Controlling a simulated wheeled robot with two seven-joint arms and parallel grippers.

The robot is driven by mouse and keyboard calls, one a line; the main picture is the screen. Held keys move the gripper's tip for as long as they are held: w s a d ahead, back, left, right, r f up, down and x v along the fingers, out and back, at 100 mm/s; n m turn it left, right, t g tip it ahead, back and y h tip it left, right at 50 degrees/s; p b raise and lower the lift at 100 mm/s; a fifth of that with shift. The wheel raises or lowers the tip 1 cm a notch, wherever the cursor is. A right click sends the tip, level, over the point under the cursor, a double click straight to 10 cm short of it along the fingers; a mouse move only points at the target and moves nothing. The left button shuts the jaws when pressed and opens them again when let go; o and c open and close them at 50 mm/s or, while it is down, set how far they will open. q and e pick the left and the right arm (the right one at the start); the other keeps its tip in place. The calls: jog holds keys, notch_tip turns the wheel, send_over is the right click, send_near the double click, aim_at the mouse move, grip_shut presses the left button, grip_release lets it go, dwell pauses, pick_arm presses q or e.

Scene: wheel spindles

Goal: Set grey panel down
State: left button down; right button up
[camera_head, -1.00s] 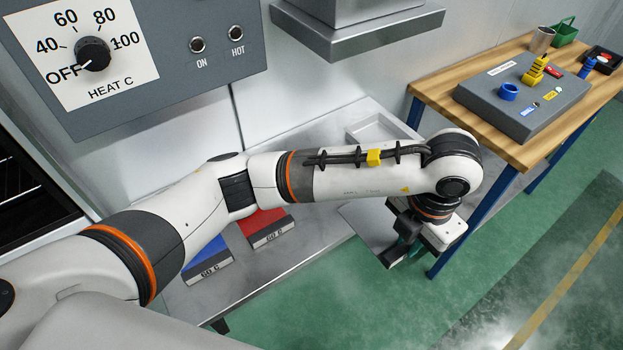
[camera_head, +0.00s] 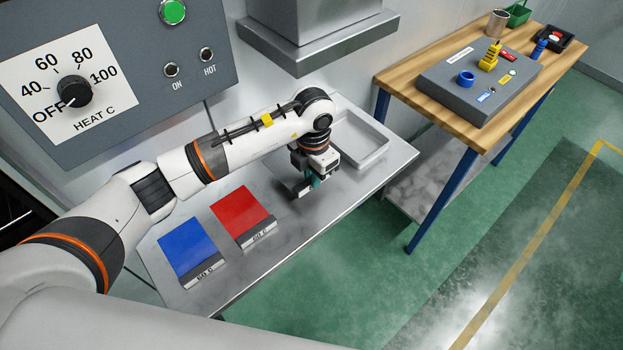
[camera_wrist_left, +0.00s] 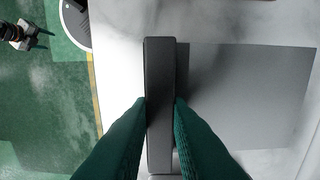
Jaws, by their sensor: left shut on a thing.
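My left gripper (camera_head: 306,187) is over the steel counter in the head view, to the right of the red panel. In the left wrist view its green fingers (camera_wrist_left: 160,112) are shut on the dark bar along one edge of the grey panel (camera_wrist_left: 250,95). The flat grey sheet extends right from that bar, close over the counter. I cannot tell whether it touches the counter. In the head view the arm hides part of this area and the panel is hard to make out. What looks like my right gripper (camera_wrist_left: 24,34) is small at the wrist view's upper left.
A red panel (camera_head: 240,213) and a blue panel (camera_head: 188,248) lie on the counter (camera_head: 270,272), with dark labelled bars in front. A wooden table (camera_head: 400,77) stands at right. A steel hood (camera_head: 320,40) hangs above.

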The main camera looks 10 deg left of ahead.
aim_at(312, 196)
pick_arm(q)
jog(key=shift+d+f, duration=0.1)
jog(key=shift+f, duration=0.45)
notch_tip(312, 196, down, 3)
jog(key=shift+s+r+p, duration=0.1)
jog(key=shift+r+p, duration=0.1)
jog(key=shift+p, duration=0.6)
jog(key=shift+f+p, duration=0.2)
jog(key=shift+p, duration=0.2)
jog(key=shift+w+a+f, duration=0.2)
jog(key=shift+f, duration=0.15)
jog(key=shift+f, duration=0.15)
jog(key=c, duration=1.4)
grip_release()
jog(key=shift+o, duration=0.2)
